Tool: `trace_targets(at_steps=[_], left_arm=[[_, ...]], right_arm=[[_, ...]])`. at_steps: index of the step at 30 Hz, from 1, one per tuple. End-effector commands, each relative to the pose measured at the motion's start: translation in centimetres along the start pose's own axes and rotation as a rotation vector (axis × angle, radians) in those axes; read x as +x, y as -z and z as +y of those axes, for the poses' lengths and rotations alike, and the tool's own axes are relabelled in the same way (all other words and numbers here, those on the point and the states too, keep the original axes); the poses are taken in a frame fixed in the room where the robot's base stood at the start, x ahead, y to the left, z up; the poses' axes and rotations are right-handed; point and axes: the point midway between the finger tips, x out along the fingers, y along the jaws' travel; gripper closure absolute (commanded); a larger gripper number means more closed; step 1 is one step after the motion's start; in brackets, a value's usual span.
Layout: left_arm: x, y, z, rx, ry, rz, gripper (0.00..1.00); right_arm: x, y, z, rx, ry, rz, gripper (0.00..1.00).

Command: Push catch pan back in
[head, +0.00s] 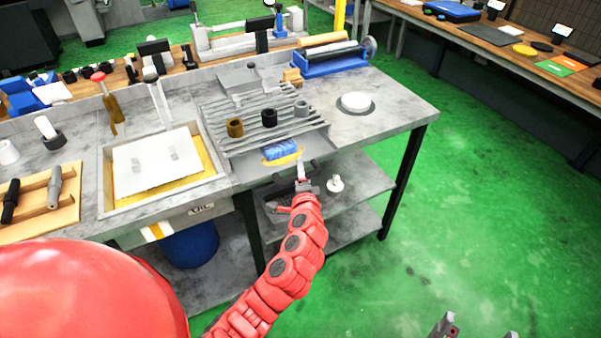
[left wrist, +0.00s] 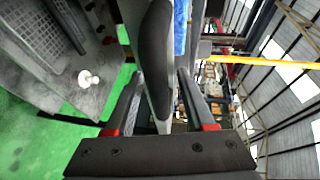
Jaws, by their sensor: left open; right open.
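The catch pan (head: 245,176) appears as a shallow grey tray at the front edge of the bench, below a ribbed rack. A blue roll (head: 281,150) and a yellow patch lie at its front right. My left gripper (head: 303,173) is at the pan's front right corner; I cannot tell if it touches. In the left wrist view its fingers (left wrist: 160,98) are apart, with a dark rounded bar (left wrist: 156,60) showing between them; I cannot tell whether that is part of the pan. The tips of my right gripper (head: 478,333) show at the bottom right edge, open, over the floor.
A grey tray with a white sheet (head: 157,162) sits to the left, above a front marked OIL. Brown, black and grey rings stand on the ribbed rack (head: 262,122). A lower shelf (head: 350,192) holds a white knob-like part (head: 335,184). Green floor lies open to the right.

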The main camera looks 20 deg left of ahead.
Motion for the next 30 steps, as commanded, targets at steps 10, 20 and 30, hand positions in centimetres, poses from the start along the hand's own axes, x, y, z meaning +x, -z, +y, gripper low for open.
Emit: trace_targets(at_steps=[10,20,30], left_arm=[[-7.0,0.1,0.4,0.002,-0.002,0.006,0.45],[-13.8,0.2,-0.2,0.003,-0.007,0.005,0.45],[-15.9,-0.1,0.1,0.002,-0.006,-0.002,0.45]], right_arm=[[-1.7,-0.3,-0.1,0.0,0.0,0.0,0.0],[-2.0,-0.3,-0.1,0.0,0.0,0.0,0.0],[-0.3,-0.1,0.0,0.0,0.0,0.0,0.0]])
